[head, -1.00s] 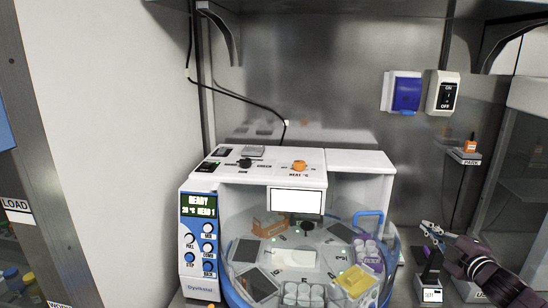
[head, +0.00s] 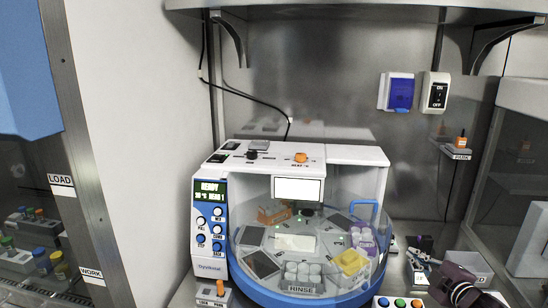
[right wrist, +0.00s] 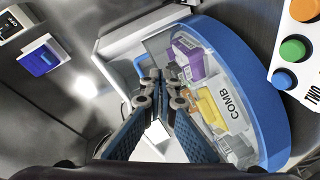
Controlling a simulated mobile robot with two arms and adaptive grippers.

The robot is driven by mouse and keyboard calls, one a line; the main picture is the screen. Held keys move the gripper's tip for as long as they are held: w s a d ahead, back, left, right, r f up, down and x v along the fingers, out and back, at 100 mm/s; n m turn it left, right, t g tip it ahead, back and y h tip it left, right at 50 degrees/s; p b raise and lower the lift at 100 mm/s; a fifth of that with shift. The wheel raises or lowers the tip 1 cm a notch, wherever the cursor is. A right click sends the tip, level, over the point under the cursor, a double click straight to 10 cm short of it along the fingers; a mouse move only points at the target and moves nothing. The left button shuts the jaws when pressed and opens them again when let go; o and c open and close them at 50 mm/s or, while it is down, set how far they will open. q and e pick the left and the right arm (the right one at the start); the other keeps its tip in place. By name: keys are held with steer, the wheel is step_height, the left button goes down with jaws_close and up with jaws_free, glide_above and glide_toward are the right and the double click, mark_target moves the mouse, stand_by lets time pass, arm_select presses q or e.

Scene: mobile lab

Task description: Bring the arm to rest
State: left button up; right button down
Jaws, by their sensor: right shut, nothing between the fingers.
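My right arm (head: 458,284) comes in at the lower right of the head view. Its gripper (head: 416,258) is beside the right side of the bench machine, small and dark against other items there. In the right wrist view the two fingers (right wrist: 158,84) meet at their tips, shut with nothing between them. Beyond them is the machine's clear-covered round carousel (right wrist: 240,115) with its blue rim. I cannot tell the gap between fingers and cover. My left gripper is not in view.
The white machine (head: 355,157) with a READY display (head: 209,193) fills the middle. A button panel (head: 400,302) stands at its front right. A small PARK shelf (head: 459,154) is on the back wall. A blue switch box (head: 399,93) hangs above. Racks of vials (head: 45,258) stand at left.

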steer(key=s+a+f+m+g, duration=0.5)
steer(key=s+a+f, duration=1.05)
steer(key=a, duration=0.25)
steer(key=s+a+f+m+g+h, duration=0.15)
steer(key=s+m+g, duration=0.55)
steer(key=s, duration=2.3)
step_height(320, 180, down, 29)
steer(key=s+g, duration=0.1)
steer(key=s, duration=0.2)
steer(key=s+d+f+g, duration=0.1)
steer(key=s+d+f, duration=0.1)
steer(key=s+f, duration=1.2)
steer(key=shift+s+d+f+g, duration=0.25)
steer(key=shift+s+d+g, duration=0.1)
steer(key=shift+s, duration=0.7)
